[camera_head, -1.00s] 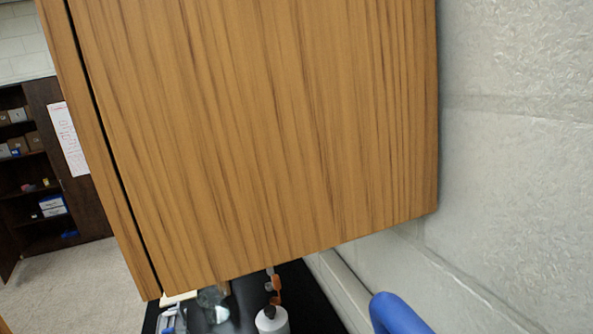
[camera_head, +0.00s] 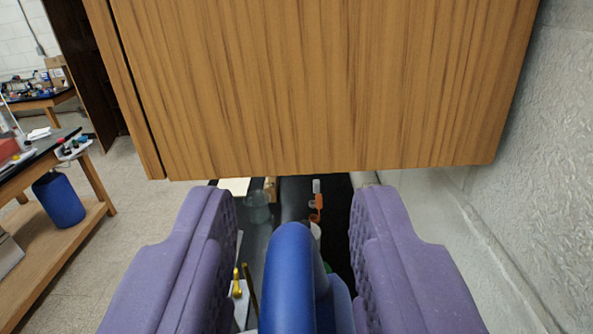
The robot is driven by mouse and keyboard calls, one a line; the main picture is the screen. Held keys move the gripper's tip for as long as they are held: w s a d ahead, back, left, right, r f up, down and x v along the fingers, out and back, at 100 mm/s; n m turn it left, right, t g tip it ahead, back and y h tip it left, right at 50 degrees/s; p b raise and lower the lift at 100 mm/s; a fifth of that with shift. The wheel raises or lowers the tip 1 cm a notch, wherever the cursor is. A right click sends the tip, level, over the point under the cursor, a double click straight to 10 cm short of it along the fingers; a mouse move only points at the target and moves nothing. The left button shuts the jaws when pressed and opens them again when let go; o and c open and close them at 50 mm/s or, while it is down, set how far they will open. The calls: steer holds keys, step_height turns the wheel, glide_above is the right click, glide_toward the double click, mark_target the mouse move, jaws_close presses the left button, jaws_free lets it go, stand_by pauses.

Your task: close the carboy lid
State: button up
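A smooth, rounded blue piece (camera_head: 290,275) rises from the bottom middle of the view, very close to the camera. It looks like part of the carboy, but I cannot tell whether it is the lid or a handle. My gripper (camera_head: 292,200) has two purple padded fingers, one on each side of the blue piece. The fingers are apart, with a visible gap on the left of it. On the right the lower blue part comes close to the finger, and contact cannot be told. The rest of the carboy is hidden below the frame.
A wooden cabinet (camera_head: 320,85) hangs just ahead and above. A pale block wall (camera_head: 540,170) is close on the right. A black bench with bottles (camera_head: 258,205) lies below. At the left are a wooden bench (camera_head: 40,265) and a blue container (camera_head: 59,198).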

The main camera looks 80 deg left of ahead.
steer(key=shift+d, duration=0.1)
jaws_close()
steer(key=shift+f+b, duration=0.2)
steer(key=shift+b, duration=0.35)
